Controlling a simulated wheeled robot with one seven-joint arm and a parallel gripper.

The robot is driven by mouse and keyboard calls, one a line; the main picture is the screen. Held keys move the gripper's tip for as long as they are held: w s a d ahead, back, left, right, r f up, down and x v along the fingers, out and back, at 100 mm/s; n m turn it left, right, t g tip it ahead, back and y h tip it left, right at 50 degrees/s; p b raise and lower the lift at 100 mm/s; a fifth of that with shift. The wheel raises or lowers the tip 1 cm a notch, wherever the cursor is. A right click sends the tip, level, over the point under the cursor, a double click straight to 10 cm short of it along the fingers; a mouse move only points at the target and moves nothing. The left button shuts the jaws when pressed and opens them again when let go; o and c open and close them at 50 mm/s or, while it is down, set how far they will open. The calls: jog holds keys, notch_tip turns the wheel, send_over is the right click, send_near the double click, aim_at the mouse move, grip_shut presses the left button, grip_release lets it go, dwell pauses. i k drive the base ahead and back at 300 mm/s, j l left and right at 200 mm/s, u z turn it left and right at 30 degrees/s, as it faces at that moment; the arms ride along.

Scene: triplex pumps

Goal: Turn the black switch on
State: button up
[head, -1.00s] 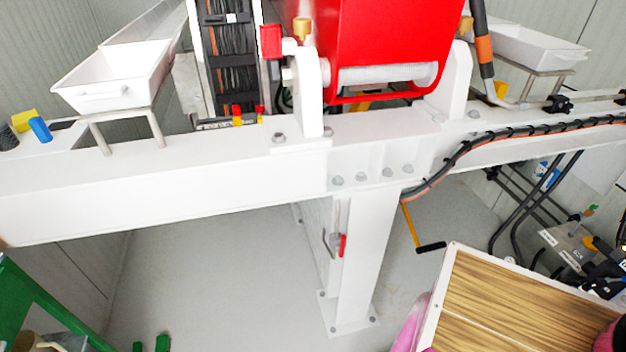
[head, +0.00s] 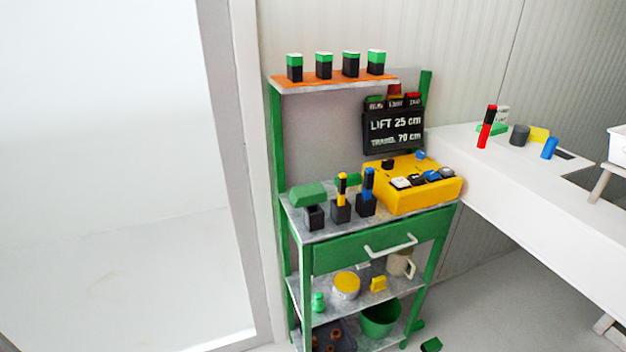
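A yellow control box (head: 425,196) sits on the top surface of a green shelf unit, at its right side. A small black knob or switch (head: 388,164) stands on the back left of the box top. A blue knob (head: 420,155) is at the back right. My gripper is not in view.
The green shelf unit (head: 380,243) has a handled drawer and lower shelves with a green bucket (head: 380,318) and a mug. Black holders (head: 340,210) stand left of the box. A sign (head: 394,125) stands behind it. A white beam (head: 540,215) runs close on the right.

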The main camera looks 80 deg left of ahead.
aim_at(387, 164)
jog(key=u, duration=2.4)
jog(key=i+j+z, duration=0.15)
jog(key=i+j, duration=0.6)
jog(key=j, duration=0.1)
